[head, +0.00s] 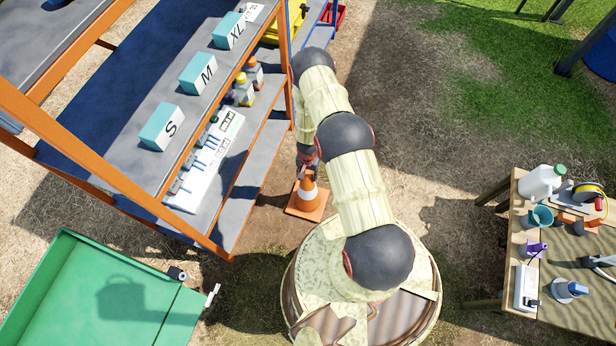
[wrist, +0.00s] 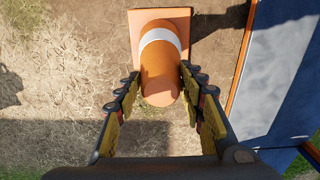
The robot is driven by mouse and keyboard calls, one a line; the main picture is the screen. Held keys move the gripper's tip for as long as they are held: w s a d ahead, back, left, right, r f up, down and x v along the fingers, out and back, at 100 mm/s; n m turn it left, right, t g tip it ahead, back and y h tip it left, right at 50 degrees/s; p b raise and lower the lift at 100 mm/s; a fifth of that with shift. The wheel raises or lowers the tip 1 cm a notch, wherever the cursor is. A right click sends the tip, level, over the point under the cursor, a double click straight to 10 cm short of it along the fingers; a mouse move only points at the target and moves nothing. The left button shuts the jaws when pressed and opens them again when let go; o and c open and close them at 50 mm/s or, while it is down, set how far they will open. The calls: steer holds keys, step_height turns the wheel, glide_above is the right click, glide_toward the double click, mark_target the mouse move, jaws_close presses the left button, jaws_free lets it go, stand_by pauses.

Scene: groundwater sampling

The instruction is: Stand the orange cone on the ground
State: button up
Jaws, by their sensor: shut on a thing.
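The orange cone (head: 308,192), with a white band and a square orange base, is beside the shelf rack in the head view. It looks roughly upright, base downward. In the wrist view the cone (wrist: 161,75) lies between the two fingers, its narrow end toward me and its base at the top of the picture. My gripper (wrist: 160,82) is shut on the cone's upper part. In the head view my arm hides most of the gripper. The bare ground (wrist: 60,60) is below. I cannot tell whether the base touches it.
An orange-framed shelf rack (head: 190,239) with boxes and bottles stands close on the left of the cone. A green cart (head: 60,290) is at the lower left. A wooden table (head: 513,245) with containers is at the right. Open ground (head: 400,80) lies behind my arm.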

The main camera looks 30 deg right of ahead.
steer(key=shift+f, duration=0.5)
steer(key=shift+c, duration=0.5)
steer(key=shift+f, duration=0.1)
steer(key=o, duration=1.3)
